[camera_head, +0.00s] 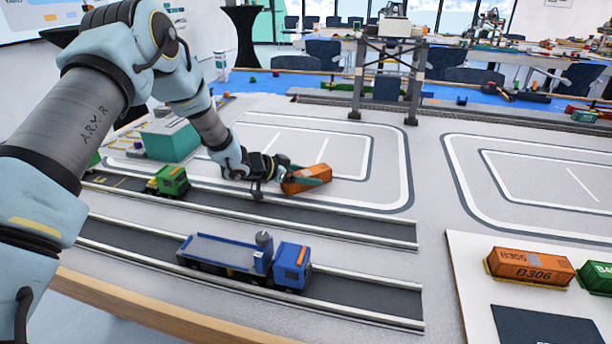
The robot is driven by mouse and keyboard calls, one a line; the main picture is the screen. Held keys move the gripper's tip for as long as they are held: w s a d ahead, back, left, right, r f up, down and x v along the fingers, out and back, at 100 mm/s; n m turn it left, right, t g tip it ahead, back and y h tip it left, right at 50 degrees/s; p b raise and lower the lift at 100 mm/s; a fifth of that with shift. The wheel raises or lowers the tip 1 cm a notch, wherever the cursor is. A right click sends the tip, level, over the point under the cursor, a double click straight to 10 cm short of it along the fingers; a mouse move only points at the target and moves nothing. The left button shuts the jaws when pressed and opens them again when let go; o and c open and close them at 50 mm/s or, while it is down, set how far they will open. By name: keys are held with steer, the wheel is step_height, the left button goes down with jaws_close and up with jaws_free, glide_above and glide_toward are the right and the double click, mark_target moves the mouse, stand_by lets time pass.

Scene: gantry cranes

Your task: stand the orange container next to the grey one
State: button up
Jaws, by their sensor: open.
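A plain orange container (303,187) sits on the marked yard floor in the middle of the view. My gripper (320,175) is at this container, with a teal finger across its upper side. The gripper is open; the far finger is hard to make out. A second orange container marked B306 (530,267) stands on a white board at the right, well away from my gripper. I cannot make out a grey container; my arm hides part of the yard at the left.
A blue flatbed truck (220,251) stands on the near road, a green truck (168,181) on the road behind. A green container (597,276) is beside B306. A teal box (169,142) stands behind my forearm. A gantry crane (388,75) spans the back. The right yard is clear.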

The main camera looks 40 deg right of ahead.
steer(key=shift+r, duration=0.1)
steer(key=b+v, duration=0.1)
steer(key=v, duration=1.1)
steer(key=shift+b, duration=0.35)
steer(key=shift+w+r, duration=0.1)
steer(key=w+a+r+n+t+y, duration=0.2)
steer(key=w+a+n+t, duration=0.15)
steer(key=w+a, duration=0.35)
steer(key=w+a+r+n+t+y, duration=0.2)
steer(key=w+a+n+t, duration=0.15)
steer(key=w+a, duration=0.4)
steer(key=s+a+r+n+t+y, duration=0.2)
steer(key=a+n+y, duration=0.25)
steer(key=a, duration=1.25)
steer(key=s+a+r+n+g+y, duration=0.1)
steer(key=s+a+n+g+y, duration=0.2)
steer(key=s+a, duration=1.4)
steer(key=n+g, duration=0.1)
steer(key=n, duration=0.3)
steer(key=shift+s+n+g+y, duration=0.2)
steer(key=shift+n+g+y, duration=0.15)
steer(key=shift+g, duration=0.05)
